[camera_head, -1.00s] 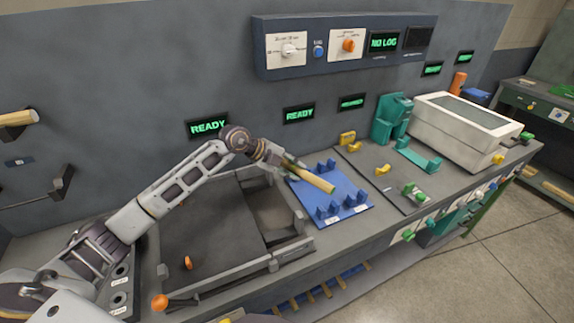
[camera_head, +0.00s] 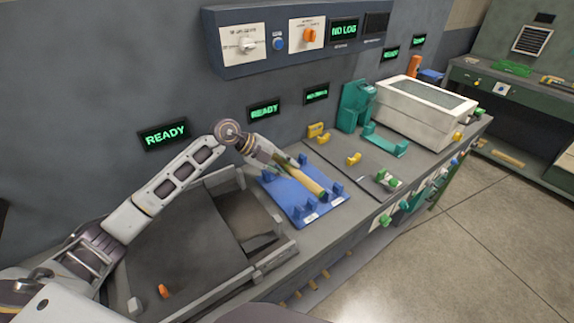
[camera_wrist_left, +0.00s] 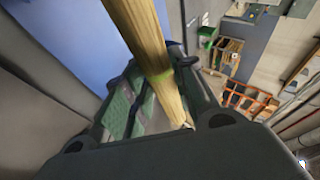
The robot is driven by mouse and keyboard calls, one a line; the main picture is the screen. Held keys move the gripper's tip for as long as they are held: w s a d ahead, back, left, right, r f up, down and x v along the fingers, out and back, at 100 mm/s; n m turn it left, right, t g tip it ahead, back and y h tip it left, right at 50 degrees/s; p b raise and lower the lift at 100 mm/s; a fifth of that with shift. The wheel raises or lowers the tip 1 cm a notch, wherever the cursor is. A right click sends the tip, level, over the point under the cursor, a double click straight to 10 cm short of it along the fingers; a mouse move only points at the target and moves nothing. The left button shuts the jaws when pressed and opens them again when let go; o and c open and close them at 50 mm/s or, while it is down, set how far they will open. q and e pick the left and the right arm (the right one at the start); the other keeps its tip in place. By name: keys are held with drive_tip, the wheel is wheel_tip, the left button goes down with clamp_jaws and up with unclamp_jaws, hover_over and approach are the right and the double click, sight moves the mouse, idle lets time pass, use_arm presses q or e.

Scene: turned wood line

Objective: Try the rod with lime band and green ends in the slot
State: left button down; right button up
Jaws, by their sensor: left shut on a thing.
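A pale wooden rod (camera_head: 312,184) is in my left gripper (camera_head: 287,162), which is shut on it. I cannot make out green ends or which feature is the slot. My right gripper is not in view.
A grey tray (camera_head: 262,268) with raised walls lies left of the blue board. A dark plate (camera_head: 335,160) with yellow holders, a teal stand (camera_head: 354,106) and a white box (camera_head: 424,112) stand to the right. A control panel (camera_head: 270,58) hangs behind.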

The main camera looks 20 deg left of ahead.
use_arm(q)
drive_tip(key=shift+s, duration=0.25)
drive_tip(key=shift+f+m+g, duration=0.1)
drive_tip(key=shift+m+g, duration=0.2)
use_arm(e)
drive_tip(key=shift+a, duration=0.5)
